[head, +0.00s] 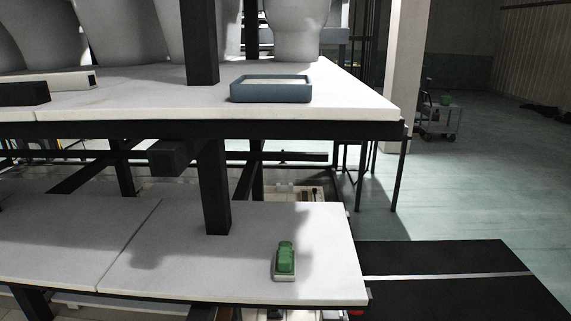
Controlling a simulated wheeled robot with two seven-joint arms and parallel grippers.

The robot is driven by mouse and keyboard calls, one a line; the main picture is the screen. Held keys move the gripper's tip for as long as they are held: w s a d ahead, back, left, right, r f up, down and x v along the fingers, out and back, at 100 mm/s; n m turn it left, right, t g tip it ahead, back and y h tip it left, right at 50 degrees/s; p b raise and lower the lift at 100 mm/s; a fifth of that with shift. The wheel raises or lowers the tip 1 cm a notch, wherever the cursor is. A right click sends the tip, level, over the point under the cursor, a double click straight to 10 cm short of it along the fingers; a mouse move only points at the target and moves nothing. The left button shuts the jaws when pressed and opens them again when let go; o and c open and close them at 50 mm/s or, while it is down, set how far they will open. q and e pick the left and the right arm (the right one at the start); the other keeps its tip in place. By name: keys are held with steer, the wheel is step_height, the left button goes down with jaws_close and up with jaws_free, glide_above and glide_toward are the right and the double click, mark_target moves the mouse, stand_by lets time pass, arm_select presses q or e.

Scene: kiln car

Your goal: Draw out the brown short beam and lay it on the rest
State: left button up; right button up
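No clearly brown beam can be made out. A dark square-ended beam (168,158) juts out just under the upper white shelf, left of the front post; its colour looks near black in the shade. A pale beam (62,80) with a dark end lies on the upper shelf at the far left, behind a black block (24,94). Which thing is the rest I cannot tell; a shallow blue-grey tray (271,97) stands on the upper shelf, right of the post. Neither of my grippers shows in the head view.
Black posts (217,185) rise between the lower white shelf (190,255) and the upper white shelf (345,100). A green object (286,257) sits on a small pale base on the lower shelf. Large grey vessels (297,28) stand at the back.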

arm_select(q)
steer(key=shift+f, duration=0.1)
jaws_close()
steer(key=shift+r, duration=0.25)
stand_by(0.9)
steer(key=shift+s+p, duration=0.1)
steer(key=shift+p, duration=0.25)
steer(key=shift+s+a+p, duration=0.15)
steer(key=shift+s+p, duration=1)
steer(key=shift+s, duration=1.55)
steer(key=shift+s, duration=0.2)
